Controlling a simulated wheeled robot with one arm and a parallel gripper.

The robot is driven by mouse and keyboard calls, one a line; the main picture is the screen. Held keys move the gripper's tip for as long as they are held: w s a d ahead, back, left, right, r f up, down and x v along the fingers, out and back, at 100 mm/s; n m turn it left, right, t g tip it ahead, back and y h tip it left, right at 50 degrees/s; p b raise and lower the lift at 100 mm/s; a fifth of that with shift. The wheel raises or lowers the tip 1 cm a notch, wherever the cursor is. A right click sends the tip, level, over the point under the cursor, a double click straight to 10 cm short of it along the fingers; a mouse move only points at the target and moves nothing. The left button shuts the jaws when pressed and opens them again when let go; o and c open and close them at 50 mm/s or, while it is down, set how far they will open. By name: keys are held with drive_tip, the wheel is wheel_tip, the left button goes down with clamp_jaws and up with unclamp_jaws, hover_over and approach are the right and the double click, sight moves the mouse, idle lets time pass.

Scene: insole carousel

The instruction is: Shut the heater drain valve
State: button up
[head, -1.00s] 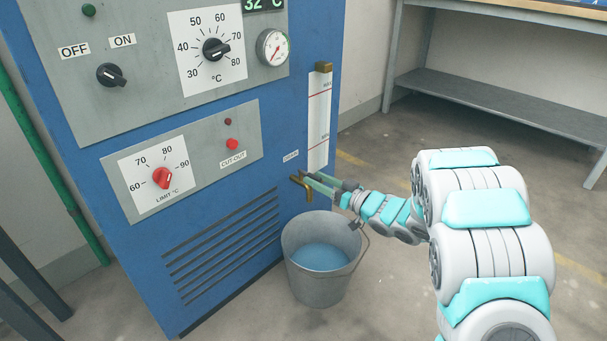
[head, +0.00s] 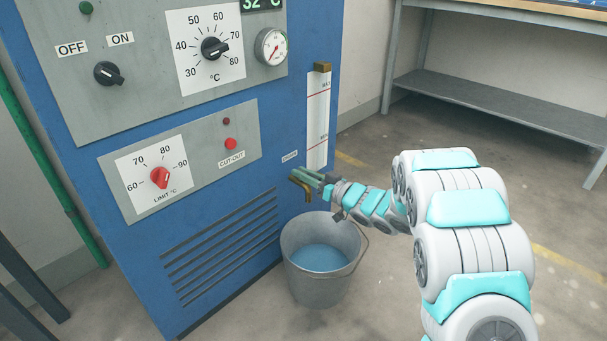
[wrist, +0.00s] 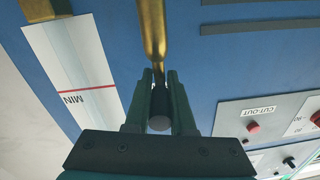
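The drain valve is a brass tap (head: 302,187) low on the blue heater's right side, with its spout pointing down over a bucket. In the wrist view its brass body (wrist: 152,30) hangs in from the top, and a dark, round-ended handle (wrist: 160,122) lies between my fingers. My gripper (head: 318,181) is at the tap in the head view and hides part of it. In the wrist view my gripper (wrist: 160,85) has one dark green finger on each side of the handle, with little or no gap. I cannot see whether water runs from the spout.
A metal bucket (head: 318,285) holding water stands on the floor under the tap. The heater front (head: 130,235) carries an OFF/ON switch, dials and a level gauge (head: 318,125). A shelved workbench (head: 500,100) stands at the back right. The floor to the right is open.

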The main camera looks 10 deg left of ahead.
clamp_jaws()
idle(0.9)
